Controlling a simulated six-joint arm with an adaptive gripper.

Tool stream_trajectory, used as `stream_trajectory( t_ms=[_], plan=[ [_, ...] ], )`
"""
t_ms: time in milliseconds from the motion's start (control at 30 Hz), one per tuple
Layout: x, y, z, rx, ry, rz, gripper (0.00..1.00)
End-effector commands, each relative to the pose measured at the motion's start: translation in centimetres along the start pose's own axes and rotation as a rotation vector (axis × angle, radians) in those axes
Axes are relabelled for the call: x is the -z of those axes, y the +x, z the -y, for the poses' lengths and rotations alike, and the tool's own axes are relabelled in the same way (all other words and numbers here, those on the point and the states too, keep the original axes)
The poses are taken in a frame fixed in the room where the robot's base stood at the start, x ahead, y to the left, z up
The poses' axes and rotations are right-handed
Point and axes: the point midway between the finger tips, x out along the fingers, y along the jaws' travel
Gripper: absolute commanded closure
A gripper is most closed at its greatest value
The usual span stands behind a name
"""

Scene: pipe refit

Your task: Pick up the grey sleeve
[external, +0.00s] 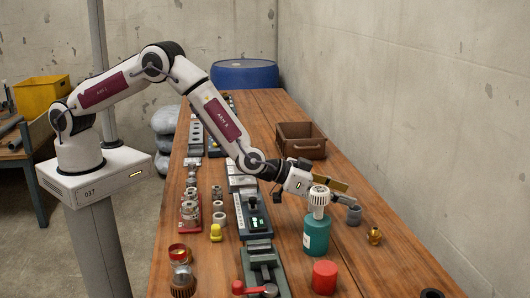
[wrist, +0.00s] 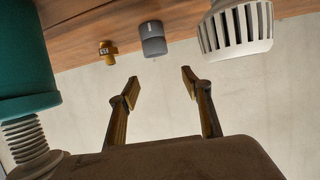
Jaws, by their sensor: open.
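The grey sleeve (external: 354,215) is a short dark-grey cylinder with a small pale mark. It stands on the wooden table on the right side, and also shows in the wrist view (wrist: 153,39) at top centre. My gripper (external: 349,194) is open and empty, just above and slightly left of the sleeve in the external view. In the wrist view the two fingertips (wrist: 160,82) are apart, with the sleeve beyond the gap between them and not touching.
A teal canister (external: 316,235) stands close to the left of the sleeve. A white vented part (wrist: 235,30) is to the sleeve's right in the wrist view. A brass fitting (external: 374,236) stands to the right, a red cylinder (external: 324,277) in front. A brown bin (external: 300,145) is behind.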

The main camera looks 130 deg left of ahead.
Motion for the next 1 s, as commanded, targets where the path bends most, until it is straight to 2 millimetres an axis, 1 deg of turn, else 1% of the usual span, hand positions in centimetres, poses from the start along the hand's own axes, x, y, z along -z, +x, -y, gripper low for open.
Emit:
stream_trajectory(
  t_ms=[233,367,467,667,733,1000],
  plan=[
    [-0.1,0.0,0.0,0.0,0.0,0.0,0.51],
    [-0.6,0.2,0.0,0.0,0.0,0.001,0.51],
    [-1.3,0.5,0.0,0.0,0.001,0.002,0.51],
    [-3.5,1.4,0.0,0.0,0.001,0.003,0.51],
    [-3.2,1.9,0.0,0.0,-0.001,-0.001,0.51],
    [-3.3,3.7,0.0,0.001,-0.001,0.001,0.51]
  ],
)
